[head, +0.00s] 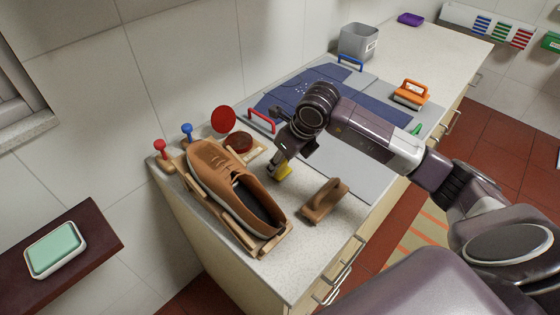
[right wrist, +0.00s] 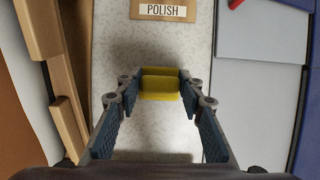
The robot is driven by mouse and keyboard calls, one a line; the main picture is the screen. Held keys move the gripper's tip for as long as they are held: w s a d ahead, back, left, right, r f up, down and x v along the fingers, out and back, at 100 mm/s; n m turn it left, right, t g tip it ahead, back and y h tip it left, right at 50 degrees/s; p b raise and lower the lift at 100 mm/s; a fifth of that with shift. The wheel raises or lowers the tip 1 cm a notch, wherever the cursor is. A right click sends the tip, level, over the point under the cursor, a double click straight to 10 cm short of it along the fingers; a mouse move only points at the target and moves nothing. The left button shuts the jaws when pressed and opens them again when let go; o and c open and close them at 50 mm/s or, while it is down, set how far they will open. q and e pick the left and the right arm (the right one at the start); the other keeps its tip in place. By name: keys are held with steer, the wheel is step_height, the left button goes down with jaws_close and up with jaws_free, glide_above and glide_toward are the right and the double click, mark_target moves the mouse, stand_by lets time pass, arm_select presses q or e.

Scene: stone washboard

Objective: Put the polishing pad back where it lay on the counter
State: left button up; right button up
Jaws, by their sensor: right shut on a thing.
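The polishing pad, a yellow block (right wrist: 160,84), is between the fingertips of my right gripper in the right wrist view. My right gripper (right wrist: 160,88) is shut on it, over pale speckled counter (right wrist: 120,35). Whether the pad touches the counter is hard to tell. My left gripper is not in view.
A brown shoe (head: 215,170) on a wooden stand is left of the pad. A brown-handled brush (head: 325,201) stands in front, to the right. A wooden tray labelled POLISH (right wrist: 165,22) lies beyond the pad. A grey mat (right wrist: 250,95) is at right.

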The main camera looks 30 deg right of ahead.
steer(key=o, duration=0.5)
steer(key=shift+f, duration=0.15)
steer(key=o, duration=0.4)
steer(key=shift+o, duration=0.2)
steer(key=shift+r, duration=0.25)
steer(key=shift+s+r, duration=0.1)
steer(key=shift+r, duration=0.2)
steer(key=b+v, duration=0.2)
steer(key=v, duration=0.9)
steer(key=shift+d+r, duration=0.1)
steer(key=shift+r, duration=0.1)
